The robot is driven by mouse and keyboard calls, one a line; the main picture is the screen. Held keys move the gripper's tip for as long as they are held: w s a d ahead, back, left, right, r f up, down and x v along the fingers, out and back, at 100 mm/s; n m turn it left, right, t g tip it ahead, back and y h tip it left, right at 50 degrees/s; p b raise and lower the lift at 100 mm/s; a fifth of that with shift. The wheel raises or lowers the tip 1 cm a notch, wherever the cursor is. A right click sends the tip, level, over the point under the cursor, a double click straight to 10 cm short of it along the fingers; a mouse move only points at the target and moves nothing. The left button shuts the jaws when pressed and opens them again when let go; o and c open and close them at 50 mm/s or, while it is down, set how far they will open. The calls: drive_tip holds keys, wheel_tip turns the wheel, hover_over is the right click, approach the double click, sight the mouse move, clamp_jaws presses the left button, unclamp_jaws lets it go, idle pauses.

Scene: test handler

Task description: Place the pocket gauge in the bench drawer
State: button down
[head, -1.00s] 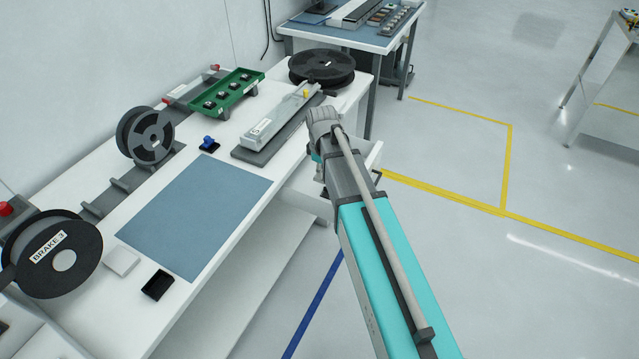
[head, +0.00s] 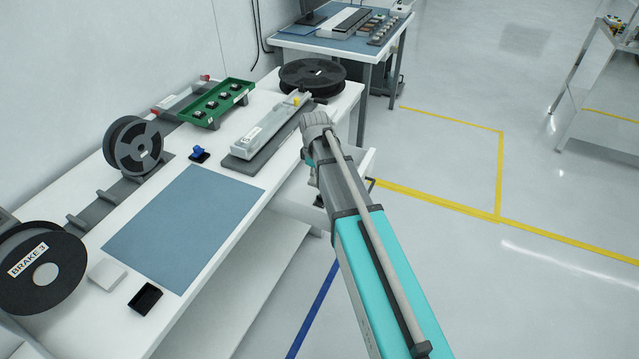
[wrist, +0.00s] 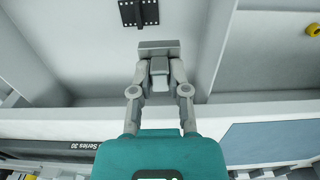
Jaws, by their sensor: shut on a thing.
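In the wrist view my gripper (wrist: 159,80) is shut on a small grey T-shaped piece (wrist: 159,47), which looks like the pocket gauge. Its wide bar points away from my fingers. It is over the pale inside of what appears to be the open bench drawer (wrist: 90,50). I cannot tell whether the piece touches the drawer floor. In the head view the drawer (head: 362,160) sticks out from the bench's right side with a dark handle, partly hidden behind my arm. My gripper and the gauge are hidden there.
A black perforated part (wrist: 138,12) lies beyond the held piece. The bench (head: 225,160) carries a blue mat (head: 180,230), black reels (head: 313,74), a green tray (head: 216,104) and a grey feeder-like unit (head: 270,128). Open floor lies to the right.

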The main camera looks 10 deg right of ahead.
drive_tip(key=w+d+f+b, duration=0.1)
drive_tip(key=w+f+b, duration=0.1)
drive_tip(key=w+d+f+b, duration=0.1)
drive_tip(key=w+f+b, duration=0.1)
drive_tip(key=w, duration=0.1)
drive_tip(key=w+d+f+b, duration=0.1)
drive_tip(key=w+f+b, duration=0.1)
drive_tip(key=w+f, duration=0.1)
drive_tip(key=shift+w, duration=0.1)
drive_tip(key=shift+f+b, duration=0.15)
drive_tip(key=shift+b, duration=0.15)
drive_tip(key=shift+w+d+f+b, duration=0.1)
drive_tip(key=shift+w+f+b, duration=0.3)
drive_tip(key=shift+f+b, duration=1.5)
drive_tip(key=shift+b, duration=0.05)
drive_tip(key=shift+f, duration=0.1)
drive_tip(key=c, duration=0.6)
unclamp_jaws()
